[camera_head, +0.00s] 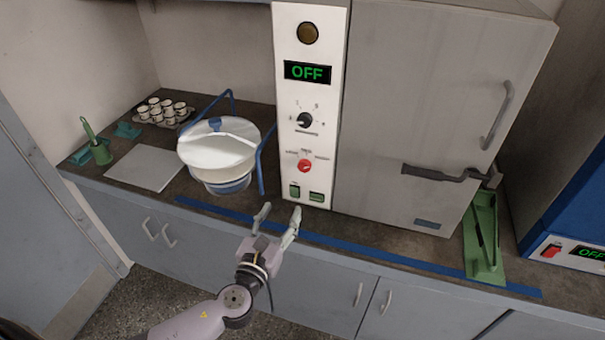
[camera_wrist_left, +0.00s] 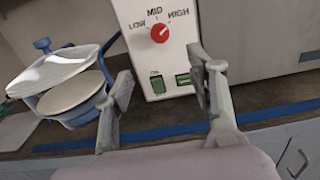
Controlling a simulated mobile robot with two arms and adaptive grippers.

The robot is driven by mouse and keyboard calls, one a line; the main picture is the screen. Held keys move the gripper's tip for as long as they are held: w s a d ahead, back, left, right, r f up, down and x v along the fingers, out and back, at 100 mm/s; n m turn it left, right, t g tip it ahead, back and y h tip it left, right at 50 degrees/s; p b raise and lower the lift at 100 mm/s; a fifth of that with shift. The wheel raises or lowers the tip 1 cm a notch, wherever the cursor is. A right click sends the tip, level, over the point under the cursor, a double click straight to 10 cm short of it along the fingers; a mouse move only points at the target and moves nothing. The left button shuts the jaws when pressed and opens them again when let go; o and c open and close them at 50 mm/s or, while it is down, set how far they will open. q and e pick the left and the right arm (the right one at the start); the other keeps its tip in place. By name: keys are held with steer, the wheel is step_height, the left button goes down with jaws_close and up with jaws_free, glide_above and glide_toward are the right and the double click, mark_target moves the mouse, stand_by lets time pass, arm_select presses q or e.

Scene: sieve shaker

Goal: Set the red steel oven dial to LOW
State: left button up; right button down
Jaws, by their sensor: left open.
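The red dial (camera_head: 304,166) is on the white control panel (camera_head: 290,145) at the left of the grey steel oven (camera_head: 410,110). In the left wrist view the red dial (camera_wrist_left: 160,33) sits below the labels LOW, MID and HIGH, left to right. Its small pale mark is at the upper right, on the HIGH side. My left gripper (camera_head: 280,212) is open and empty, below and in front of the panel, apart from the dial. In the left wrist view its fingers flank the lower panel. My right gripper is out of view.
A black knob (camera_head: 304,120) sits above the dial; green switches (camera_head: 316,196) sit below it. The display (camera_head: 307,72) reads OFF. A lidded white container (camera_head: 218,150) with blue parts stands left of the panel. A green holder (camera_head: 484,245) stands at right.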

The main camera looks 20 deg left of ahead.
mark_target(303, 169)
arm_select(q)
steer(key=w+p, duration=0.1)
steer(key=w, duration=1.5)
steer(key=shift+w+f+p, duration=0.1)
steer(key=shift+w+p, duration=0.3)
steer(key=shift+c, duration=0.3)
steer(key=c, duration=1.1)
